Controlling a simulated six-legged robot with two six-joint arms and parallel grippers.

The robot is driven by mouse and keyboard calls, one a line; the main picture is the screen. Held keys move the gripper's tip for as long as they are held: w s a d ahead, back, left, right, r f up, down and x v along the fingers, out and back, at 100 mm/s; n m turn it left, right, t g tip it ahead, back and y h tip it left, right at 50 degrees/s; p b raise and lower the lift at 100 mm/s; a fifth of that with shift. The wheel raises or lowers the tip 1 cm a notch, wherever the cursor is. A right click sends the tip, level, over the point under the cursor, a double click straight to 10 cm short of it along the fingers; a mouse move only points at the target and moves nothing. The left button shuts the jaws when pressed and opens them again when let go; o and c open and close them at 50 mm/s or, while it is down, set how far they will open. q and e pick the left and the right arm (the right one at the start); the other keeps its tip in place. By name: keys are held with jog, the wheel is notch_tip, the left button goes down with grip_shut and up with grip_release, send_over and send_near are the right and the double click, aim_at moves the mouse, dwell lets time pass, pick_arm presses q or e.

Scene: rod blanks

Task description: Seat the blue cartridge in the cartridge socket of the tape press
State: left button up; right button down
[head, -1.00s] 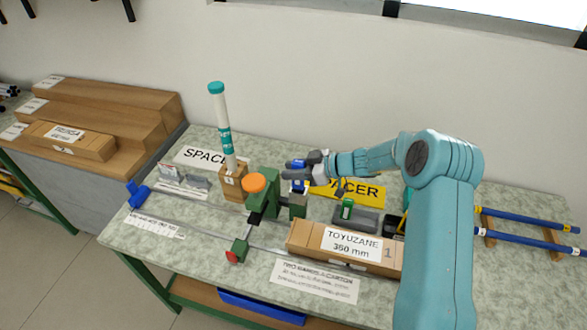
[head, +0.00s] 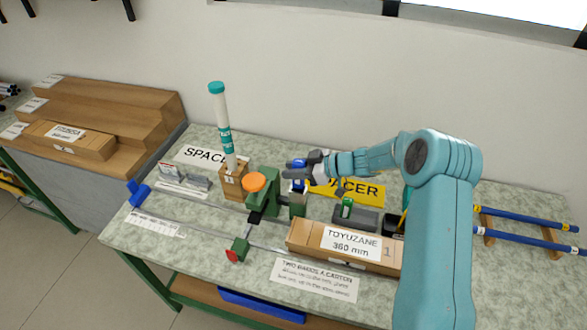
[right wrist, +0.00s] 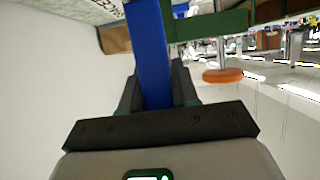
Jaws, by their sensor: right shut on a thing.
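The tape press (head: 264,196) is green with an orange knob (head: 254,182) and stands near the middle of the bench. My right gripper (head: 298,172) is shut on the blue cartridge (head: 299,185), just right of the press's upright. In the right wrist view, the blue cartridge (right wrist: 150,45) runs between the two dark fingers (right wrist: 157,88). The press's green frame (right wrist: 205,25) and orange knob (right wrist: 222,75) show beside it. The cartridge's lower end is close above a green block of the press; whether it touches the socket cannot be told. My left gripper is not in view.
A cardboard carton (head: 310,240) lies in front of the press. A grey tray (head: 372,220) with a green cartridge (head: 346,208) is to the right. A white tube with a teal cap (head: 220,125) stands in a wooden block (head: 233,182) behind left. Blue rods (head: 525,218) lie far right.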

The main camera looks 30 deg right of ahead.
aim_at(294, 184)
dwell(0.4)
jog(key=shift+f+b, duration=1.65)
jog(key=shift+f, duration=1.4)
jog(key=c, duration=0.8)
grip_release()
jog(key=shift+r, duration=0.1)
jog(key=shift+b+v, duration=1.25)
jog(key=shift+v, duration=6.85)
